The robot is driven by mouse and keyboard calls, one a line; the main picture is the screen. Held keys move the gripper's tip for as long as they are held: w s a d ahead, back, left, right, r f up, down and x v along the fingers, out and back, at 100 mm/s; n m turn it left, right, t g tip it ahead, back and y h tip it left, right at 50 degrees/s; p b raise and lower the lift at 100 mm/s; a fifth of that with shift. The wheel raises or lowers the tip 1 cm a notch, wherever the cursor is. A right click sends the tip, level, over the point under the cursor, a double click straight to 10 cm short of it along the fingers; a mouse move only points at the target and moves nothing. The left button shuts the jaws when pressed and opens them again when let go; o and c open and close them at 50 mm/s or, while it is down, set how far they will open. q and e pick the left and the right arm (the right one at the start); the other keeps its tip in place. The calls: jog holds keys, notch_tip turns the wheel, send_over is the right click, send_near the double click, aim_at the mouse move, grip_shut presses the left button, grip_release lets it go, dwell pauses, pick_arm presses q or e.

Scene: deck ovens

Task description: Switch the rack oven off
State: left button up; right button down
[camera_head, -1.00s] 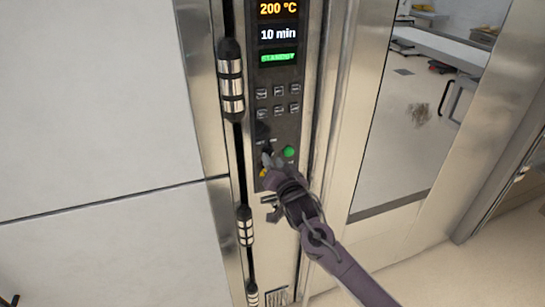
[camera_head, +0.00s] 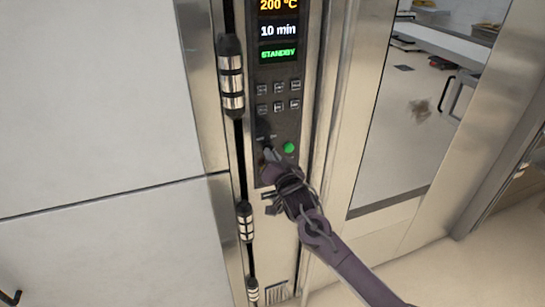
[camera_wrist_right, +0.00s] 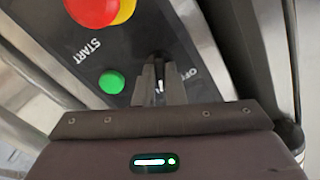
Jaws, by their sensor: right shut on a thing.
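The rack oven's narrow control panel (camera_head: 279,125) stands upright in the head view. Its display (camera_head: 278,30) reads 200 °C, 10 min and STANDBY in green. My right gripper (camera_head: 268,156) is at the lower panel, left of the green start button (camera_head: 289,147). In the right wrist view its two fingers (camera_wrist_right: 163,82) are shut on a small dark switch knob (camera_wrist_right: 160,56), mostly hidden between them. An OFF label (camera_wrist_right: 184,74) shows partly beside the fingers. The green button (camera_wrist_right: 111,82) is apart from the fingers. My left gripper is not in view.
A red and yellow stop button (camera_wrist_right: 100,10) is close by in the right wrist view. Several small keys (camera_head: 279,97) sit above the knob. Black and metal hinges (camera_head: 231,77) run left of the panel. A glass door (camera_head: 415,110) is on the right.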

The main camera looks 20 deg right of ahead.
jog(key=shift+n, duration=0.3)
jog(key=n, duration=0.5)
jog(key=shift+n+b, duration=0.35)
jog(key=shift+n, duration=0.05)
jog(key=n, duration=0.5)
jog(key=shift+n, duration=0.3)
jog(key=c, duration=1.5)
grip_release()
